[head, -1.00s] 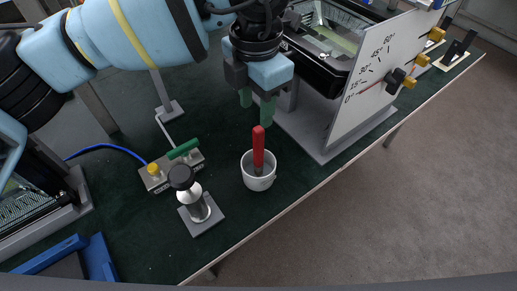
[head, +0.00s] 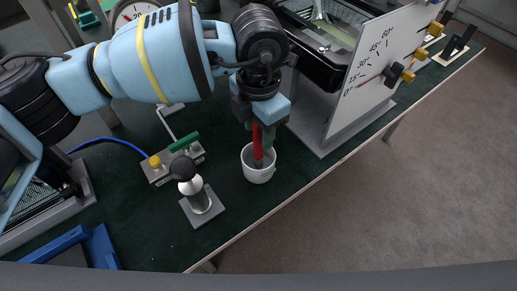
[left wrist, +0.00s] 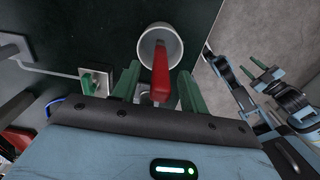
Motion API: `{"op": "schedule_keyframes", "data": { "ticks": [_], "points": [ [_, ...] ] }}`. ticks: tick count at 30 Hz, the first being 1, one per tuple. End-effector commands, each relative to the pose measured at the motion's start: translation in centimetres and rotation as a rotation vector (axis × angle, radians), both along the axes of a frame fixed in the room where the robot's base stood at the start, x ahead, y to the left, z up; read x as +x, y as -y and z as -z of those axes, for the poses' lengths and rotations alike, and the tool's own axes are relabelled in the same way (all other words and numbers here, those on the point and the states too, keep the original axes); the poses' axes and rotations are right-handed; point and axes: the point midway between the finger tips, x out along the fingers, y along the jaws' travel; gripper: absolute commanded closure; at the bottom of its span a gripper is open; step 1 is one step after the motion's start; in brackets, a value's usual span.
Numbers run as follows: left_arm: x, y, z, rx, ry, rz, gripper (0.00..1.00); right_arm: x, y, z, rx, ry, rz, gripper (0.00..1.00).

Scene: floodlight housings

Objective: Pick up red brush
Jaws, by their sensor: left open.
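The red brush (head: 257,143) stands handle up in a white cup (head: 258,171) near the table's front edge. My left gripper (head: 263,136) is directly above the cup, its green fingers beside the red handle. In the left wrist view the red brush (left wrist: 160,72) lies between the two open green fingers of my left gripper (left wrist: 158,88), with the white cup (left wrist: 172,36) beyond the fingertips. I cannot tell whether a finger touches the handle. In the left wrist view, another gripper with green fingers (left wrist: 256,72), apparently my right one, is at the right edge.
A grey block with a green handle and yellow knob (head: 154,161) and a black-topped post on a plate (head: 205,209) stand left of the cup. A white angle-scale panel (head: 372,75) with a floodlight housing stands right. Blue bin (head: 100,246) is at lower left.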

Motion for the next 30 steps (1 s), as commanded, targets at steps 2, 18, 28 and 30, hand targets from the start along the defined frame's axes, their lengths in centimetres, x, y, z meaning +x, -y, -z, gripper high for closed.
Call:
{"op": "schedule_keyframes", "data": {
  "ticks": [2, 18, 28, 30],
  "points": [
    [0.0, 0.0, 0.1, -0.001, 0.001, 0.0, 0.56, 0.0, 0.0, 0.0, 0.0, 0.0, 0.0, 0.64],
    [0.0, 0.0, 0.1, -0.001, 0.001, 0.0, 1.0, 0.0, 0.0, 0.1, 0.0, -0.002, 0.0, 0.64],
    [0.1, 0.0, -1.2, -0.002, 0.001, 0.0, 1.0, -0.1, 0.0, 0.1, -0.001, -0.003, 0.0, 0.64],
    [0.1, 0.0, -2.3, -0.002, 0.004, 0.0, 1.0, -0.1, 0.0, 0.1, -0.001, -0.003, 0.0, 0.64]
  ]
}}
